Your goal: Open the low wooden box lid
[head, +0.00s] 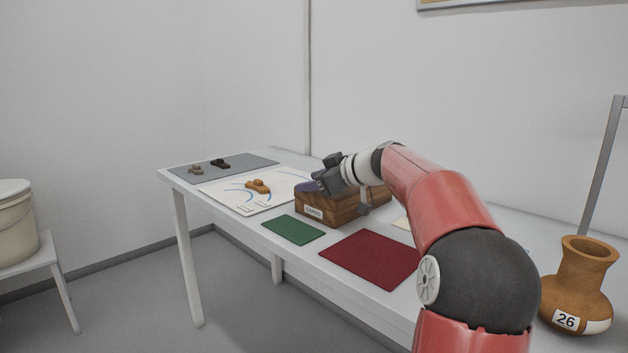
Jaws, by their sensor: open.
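The low wooden box (337,208) stands on the white table and carries a small paper label on its front. Its top is largely hidden behind my gripper and arm, so I cannot tell how the lid sits. My gripper (309,188) is at the box's upper left part, with its fingers pointing left. The gripper is open. From this view I cannot tell whether the fingers touch the box or lid.
A green mat (293,230) and a dark red mat (370,259) lie in front of the box. Left are a white sheet (228,198) with a brown sherd (258,186), and a grey mat (245,163) with small sherds. A clay jar (580,280) stands at right.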

